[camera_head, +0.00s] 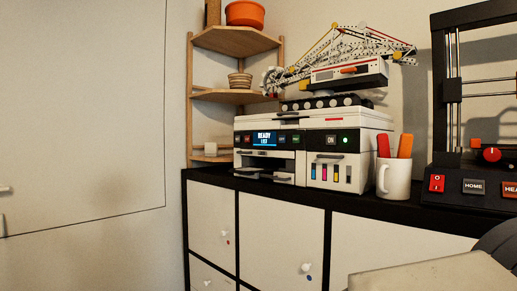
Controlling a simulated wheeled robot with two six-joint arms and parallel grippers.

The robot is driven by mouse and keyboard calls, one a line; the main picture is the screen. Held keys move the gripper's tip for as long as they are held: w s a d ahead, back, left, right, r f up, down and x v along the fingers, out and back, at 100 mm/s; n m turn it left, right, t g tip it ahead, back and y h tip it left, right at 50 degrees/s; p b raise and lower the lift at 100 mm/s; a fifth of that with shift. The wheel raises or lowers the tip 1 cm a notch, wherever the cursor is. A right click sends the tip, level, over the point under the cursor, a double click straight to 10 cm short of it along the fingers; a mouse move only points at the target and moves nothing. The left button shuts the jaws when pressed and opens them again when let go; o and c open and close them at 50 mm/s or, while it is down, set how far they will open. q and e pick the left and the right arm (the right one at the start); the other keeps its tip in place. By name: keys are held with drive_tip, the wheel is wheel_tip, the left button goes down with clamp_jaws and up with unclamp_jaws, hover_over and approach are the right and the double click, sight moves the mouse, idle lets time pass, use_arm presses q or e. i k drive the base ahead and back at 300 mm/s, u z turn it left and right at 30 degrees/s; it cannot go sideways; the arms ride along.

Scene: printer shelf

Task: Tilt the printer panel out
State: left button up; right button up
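The white printer (315,125) stands on top of the black-framed cabinet, a little right of the middle. Its dark control panel (266,139) is on the upper left of the front, with a lit blue display reading READY and small buttons on both sides. The panel looks about flush with the printer front; a slight tilt cannot be told. To its right is a dark section with an ON button (331,140) and a green light. Colored ink bars show below it. Neither of my grippers is in view.
A white mug (393,180) with red and orange items stands right of the printer. A black machine (474,184) with rods and buttons is farther right. A toy crane (340,72) sits on the printer. Corner shelves (235,40) are behind left. Space before the printer front looks clear.

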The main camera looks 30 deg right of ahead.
sight(260, 140)
drive_tip(key=k, duration=0.3)
drive_tip(key=z, duration=0.75)
